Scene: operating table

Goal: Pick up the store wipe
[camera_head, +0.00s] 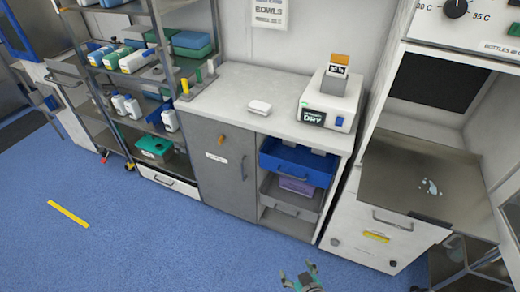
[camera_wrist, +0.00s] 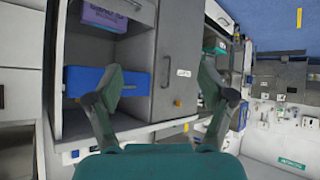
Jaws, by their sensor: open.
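A small white folded item (camera_head: 260,107), which looks like a wipe, lies flat on the white counter (camera_head: 232,88), left of the dryer-like device. I cannot make out any label on it. My gripper (camera_head: 298,279) shows at the bottom edge of the head view, in front of and well below the counter, far from the white item. In the wrist view my gripper (camera_wrist: 163,95) has its two fingers wide apart with nothing between them. I cannot pick out the white item in the wrist view.
A white device marked DRY (camera_head: 330,100) stands on the counter. Below are a blue bin (camera_head: 298,163) and a grey cabinet door (camera_head: 224,170). A shelf rack with bottles (camera_head: 132,60) is left. A steel worktop (camera_head: 400,180) with a wet patch is right.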

